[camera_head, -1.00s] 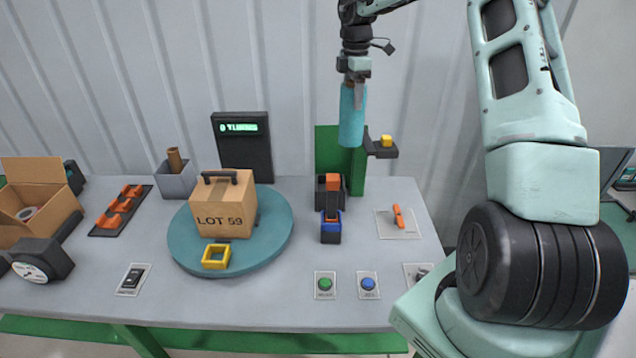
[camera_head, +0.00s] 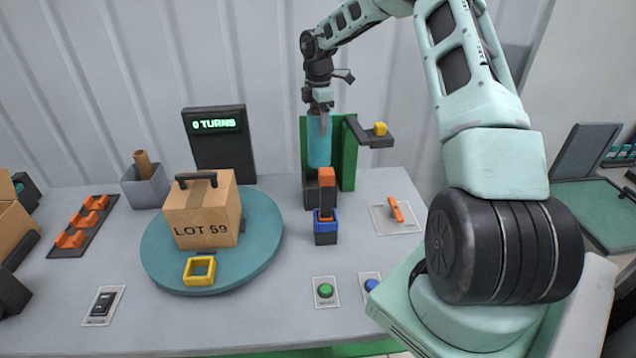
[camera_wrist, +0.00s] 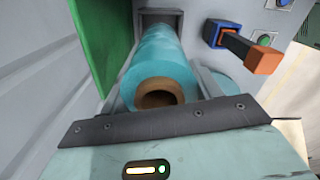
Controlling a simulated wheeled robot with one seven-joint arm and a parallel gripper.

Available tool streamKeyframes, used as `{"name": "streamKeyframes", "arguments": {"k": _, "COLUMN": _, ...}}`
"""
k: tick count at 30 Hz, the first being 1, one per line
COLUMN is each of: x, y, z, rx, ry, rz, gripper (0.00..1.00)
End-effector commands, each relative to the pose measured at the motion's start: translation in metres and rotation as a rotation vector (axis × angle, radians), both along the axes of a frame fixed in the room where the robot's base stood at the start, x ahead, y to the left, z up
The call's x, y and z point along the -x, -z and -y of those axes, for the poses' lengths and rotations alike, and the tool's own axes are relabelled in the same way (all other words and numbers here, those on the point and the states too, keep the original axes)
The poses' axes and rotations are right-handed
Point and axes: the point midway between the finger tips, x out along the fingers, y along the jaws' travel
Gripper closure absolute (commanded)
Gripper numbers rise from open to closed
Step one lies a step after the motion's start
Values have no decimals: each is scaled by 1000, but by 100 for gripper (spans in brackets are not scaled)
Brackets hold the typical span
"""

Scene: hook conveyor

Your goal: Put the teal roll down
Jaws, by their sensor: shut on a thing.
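The teal roll (camera_head: 319,146) is upright in my gripper (camera_head: 319,108), in front of the green panel (camera_head: 348,155). In the head view its lower end is at or just above a dark block-like holder (camera_head: 311,190) on the table; I cannot tell if it touches. In the wrist view the roll (camera_wrist: 160,62) shows its brown core end close to the camera, with the gripper fingers (camera_wrist: 160,90) on both sides of it. Its far end meets a dark square holder (camera_wrist: 160,18).
A dark bracket with a yellow block (camera_head: 380,129) juts out at the right. The turntable (camera_head: 262,240) bears a LOT 59 box (camera_head: 203,215). A grey bin (camera_head: 146,187) holds a brown tube.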

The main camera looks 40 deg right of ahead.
Motion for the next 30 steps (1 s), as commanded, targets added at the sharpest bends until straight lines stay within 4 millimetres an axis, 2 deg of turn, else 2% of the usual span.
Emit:
{"name": "streamKeyframes", "arguments": {"k": 9, "x": 0, "y": 47, "z": -1, "rx": -1, "ry": -2, "rz": -1, "gripper": 100}}
{"name": "streamKeyframes", "arguments": {"k": 16, "x": 0, "y": 64, "z": -1, "rx": -1, "ry": -1, "rz": -1, "gripper": 100}}
{"name": "streamKeyframes", "arguments": {"k": 22, "x": 0, "y": 89, "z": -1, "rx": -2, "ry": -1, "rz": -1, "gripper": 100}}
{"name": "streamKeyframes", "arguments": {"k": 30, "x": 0, "y": 95, "z": -1, "rx": 0, "ry": -1, "rz": 1, "gripper": 100}}
